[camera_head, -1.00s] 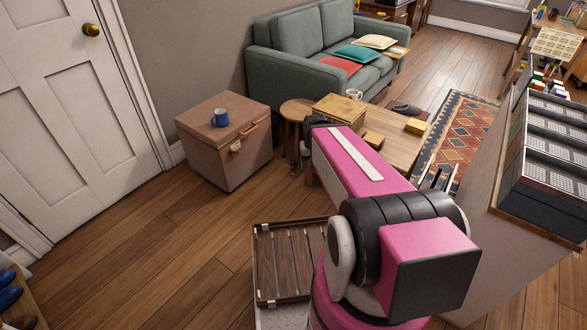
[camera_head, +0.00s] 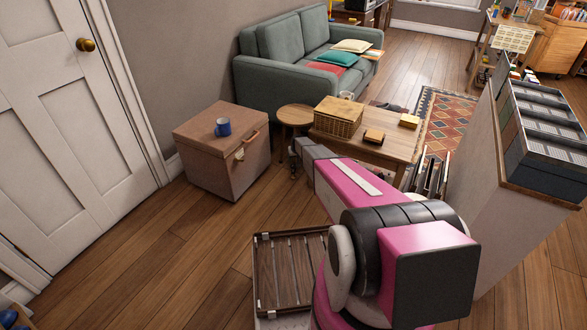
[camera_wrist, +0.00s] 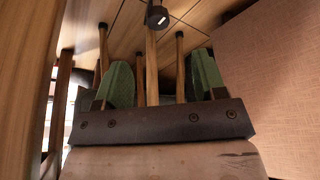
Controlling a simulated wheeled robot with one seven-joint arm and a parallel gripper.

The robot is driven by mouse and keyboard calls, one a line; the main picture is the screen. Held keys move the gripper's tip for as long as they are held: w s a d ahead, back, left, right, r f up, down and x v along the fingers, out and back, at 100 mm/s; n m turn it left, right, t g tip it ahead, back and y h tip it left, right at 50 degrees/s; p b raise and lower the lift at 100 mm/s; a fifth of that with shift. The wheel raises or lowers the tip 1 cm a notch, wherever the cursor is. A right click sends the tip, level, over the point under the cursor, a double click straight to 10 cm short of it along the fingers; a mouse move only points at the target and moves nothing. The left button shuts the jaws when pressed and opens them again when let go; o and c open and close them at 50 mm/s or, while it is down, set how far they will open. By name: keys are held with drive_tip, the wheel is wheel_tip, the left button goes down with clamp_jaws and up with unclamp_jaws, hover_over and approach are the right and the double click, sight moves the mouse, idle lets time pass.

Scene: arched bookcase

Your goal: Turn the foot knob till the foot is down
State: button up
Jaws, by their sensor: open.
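In the wrist view, a dark round foot knob (camera_wrist: 157,17) with a white mark sits at the end of a pale wooden leg, near the top of the picture. Other slim legs with black tips stand on either side. My gripper (camera_wrist: 161,64) has green-padded fingers spread wide, with the marked leg between them in the picture. The knob shows beyond the fingertips, and nothing is gripped. In the head view, the round wooden stool (camera_head: 297,113) stands beside the chest. I cannot tell whether the foot touches the floor.
A pinkish chest (camera_head: 205,165) with a blue mug (camera_head: 222,127) stands left of the stool; its side is close on the right in the wrist view (camera_wrist: 270,75). A coffee table (camera_head: 380,150) with a wicker basket (camera_head: 338,116) stands right. Floor (camera_head: 150,245) is clear in front.

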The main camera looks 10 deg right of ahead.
sight(293, 165)
drive_tip(key=x, duration=0.6)
drive_tip(key=w+x, duration=0.1)
drive_tip(key=x, duration=0.6)
drive_tip(key=shift+w+d+r, duration=0.1)
drive_tip(key=shift+d+r, duration=0.05)
drive_tip(key=shift+c, duration=0.3)
drive_tip(key=c, duration=0.8)
